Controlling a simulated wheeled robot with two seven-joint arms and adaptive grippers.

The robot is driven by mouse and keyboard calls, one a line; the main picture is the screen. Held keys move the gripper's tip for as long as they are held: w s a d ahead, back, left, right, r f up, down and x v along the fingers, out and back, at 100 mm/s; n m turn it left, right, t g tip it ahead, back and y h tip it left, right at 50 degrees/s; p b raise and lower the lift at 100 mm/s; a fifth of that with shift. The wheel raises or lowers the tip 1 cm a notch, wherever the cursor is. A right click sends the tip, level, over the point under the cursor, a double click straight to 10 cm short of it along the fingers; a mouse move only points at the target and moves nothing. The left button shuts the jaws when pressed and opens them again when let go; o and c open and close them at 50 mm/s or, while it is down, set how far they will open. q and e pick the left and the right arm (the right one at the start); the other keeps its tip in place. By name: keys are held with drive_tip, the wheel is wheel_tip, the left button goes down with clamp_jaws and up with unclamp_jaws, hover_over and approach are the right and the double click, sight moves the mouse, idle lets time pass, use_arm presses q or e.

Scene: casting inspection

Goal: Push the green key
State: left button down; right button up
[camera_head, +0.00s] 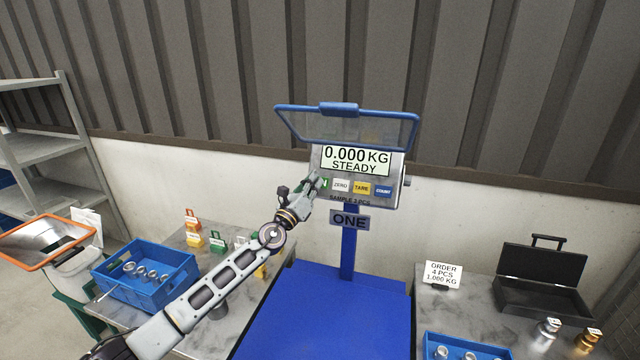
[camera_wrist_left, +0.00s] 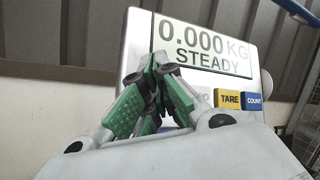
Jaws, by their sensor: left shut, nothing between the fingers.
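The scale's indicator panel (camera_head: 400,165) reads 0.000 KG STEADY and has a row of keys below the display. The green key (camera_head: 324,183) is at the left end of the row, mostly hidden behind my left gripper (camera_head: 315,178). The white ZERO key (camera_head: 341,185), yellow TARE key (camera_head: 361,188) and blue COUNT key (camera_head: 384,191) are to its right. My left gripper is shut and empty, its tips close in front of the panel's left side. In the left wrist view the fingertips (camera_wrist_left: 160,58) overlap the display's lower left and hide the green key; contact cannot be told.
A blue-framed clear cover (camera_head: 346,109) is raised above the display. The blue scale platform (camera_head: 325,315) below is empty. A blue crate with metal parts (camera_head: 178,285) stands left; an open black case (camera_head: 540,295) and an order card (camera_head: 443,274) stand right.

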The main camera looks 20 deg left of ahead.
use_arm(q)
drive_tip(key=shift+w+f+b, duration=0.15)
drive_tip(key=shift+w+b, duration=0.2)
drive_tip(key=shift+b, duration=0.15)
drive_tip(key=shift+w, duration=0.1)
idle(0.6)
drive_tip(key=shift+s+r+p, duration=0.2)
drive_tip(key=shift+s+p, duration=0.1)
drive_tip(key=shift+s, duration=0.2)
idle(0.4)
drive_tip(key=s+p, duration=0.1)
drive_tip(key=s+r+p, duration=0.1)
drive_tip(key=s+p, duration=0.1)
drive_tip(key=s+r+p, duration=0.1)
drive_tip(key=s, duration=0.1)
drive_tip(key=shift+s+a+r, duration=0.1)
drive_tip(key=shift+s+r, duration=0.1)
drive_tip(key=shift+r, duration=0.05)
idle(0.5)
